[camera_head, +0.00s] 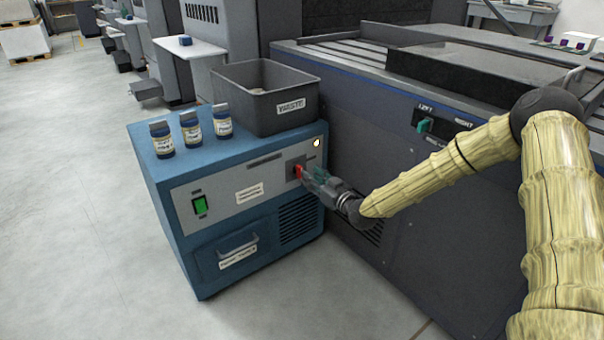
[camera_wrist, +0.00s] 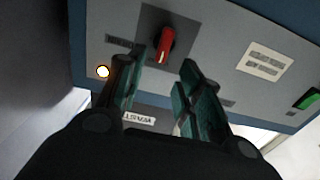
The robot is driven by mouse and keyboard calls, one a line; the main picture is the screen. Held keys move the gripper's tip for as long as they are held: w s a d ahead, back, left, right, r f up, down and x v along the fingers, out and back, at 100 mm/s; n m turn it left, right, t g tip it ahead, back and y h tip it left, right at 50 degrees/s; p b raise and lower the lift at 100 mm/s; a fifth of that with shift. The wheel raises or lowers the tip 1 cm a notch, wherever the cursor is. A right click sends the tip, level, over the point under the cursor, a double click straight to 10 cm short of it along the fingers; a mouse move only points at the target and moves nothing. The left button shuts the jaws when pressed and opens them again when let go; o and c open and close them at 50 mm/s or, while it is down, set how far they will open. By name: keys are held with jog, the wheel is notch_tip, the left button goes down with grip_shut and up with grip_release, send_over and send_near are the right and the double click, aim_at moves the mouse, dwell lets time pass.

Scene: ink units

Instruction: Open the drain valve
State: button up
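The red knob (camera_head: 298,171) sits on a dark square plate on the front panel of the blue unit (camera_head: 185,262). In the wrist view the red knob (camera_wrist: 165,45) is just ahead of the fingertips, slightly tilted, on the grey panel. My gripper (camera_head: 311,180) reaches in from the right, close to the knob. In the wrist view my gripper (camera_wrist: 165,62) has its two green fingers apart, with the knob between their tips in the picture. I see no finger closed on it. Whether a finger touches it I cannot tell.
A lit green switch (camera_head: 200,205) and a drawer handle (camera_head: 238,248) are on the same front. A lit lamp (camera_head: 316,142) is above the knob. The grey waste bin (camera_head: 265,75) and several labelled bottles (camera_head: 192,128) stand on top. A dark machine (camera_head: 385,125) is close on the right.

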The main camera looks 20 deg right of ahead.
aim_at(302, 169)
jog(key=b+x, duration=0.2)
jog(key=x, duration=0.4)
jog(key=shift+w, duration=0.25)
jog(key=c, duration=0.7)
